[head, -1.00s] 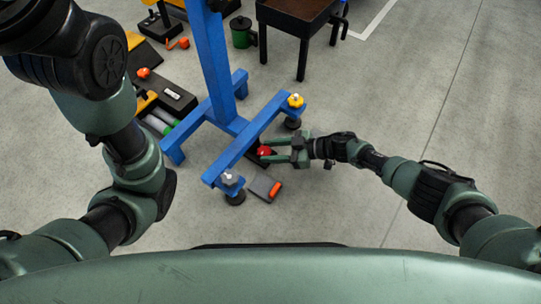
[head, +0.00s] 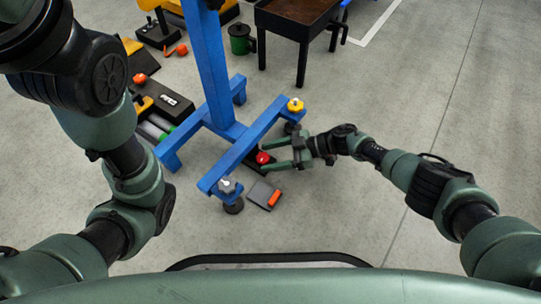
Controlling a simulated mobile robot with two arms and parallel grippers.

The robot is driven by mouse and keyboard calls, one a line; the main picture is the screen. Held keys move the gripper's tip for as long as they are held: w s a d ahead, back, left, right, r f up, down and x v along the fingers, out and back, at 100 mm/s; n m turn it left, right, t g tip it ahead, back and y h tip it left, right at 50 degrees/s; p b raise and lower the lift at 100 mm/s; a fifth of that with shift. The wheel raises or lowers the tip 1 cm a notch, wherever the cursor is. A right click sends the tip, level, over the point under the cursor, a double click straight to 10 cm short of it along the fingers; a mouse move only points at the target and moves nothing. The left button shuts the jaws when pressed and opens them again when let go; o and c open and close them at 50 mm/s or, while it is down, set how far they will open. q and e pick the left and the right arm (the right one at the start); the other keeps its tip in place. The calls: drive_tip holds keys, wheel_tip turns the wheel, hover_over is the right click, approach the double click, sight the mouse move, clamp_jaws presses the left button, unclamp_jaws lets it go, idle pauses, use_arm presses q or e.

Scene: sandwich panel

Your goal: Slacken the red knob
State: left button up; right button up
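The red knob (head: 262,158) sits low beside the blue stand's (head: 240,150) front foot bar, near the middle of the head view. My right gripper (head: 270,156) reaches in from the right with its two green fingers apart, pointing left at the knob. The fingertips are at or very near the knob's right side; I cannot tell whether they touch it. My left arm runs up the left side of the view, and its gripper is out of the picture.
A yellow knob (head: 295,105) and a grey knob (head: 227,185) top the ends of the foot bar. A grey plate with an orange part (head: 274,199) lies on the floor nearby. A dark-topped table (head: 300,22) stands behind. Floor at the right is clear.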

drive_tip(key=p+v, duration=0.3)
drive_tip(key=v, duration=0.3)
drive_tip(key=shift+d+r, duration=0.25)
drive_tip(key=shift+d, duration=0.05)
drive_tip(key=shift+d+r+p, duration=0.1)
drive_tip(key=shift+d+p, duration=0.2)
drive_tip(key=shift+d, duration=0.25)
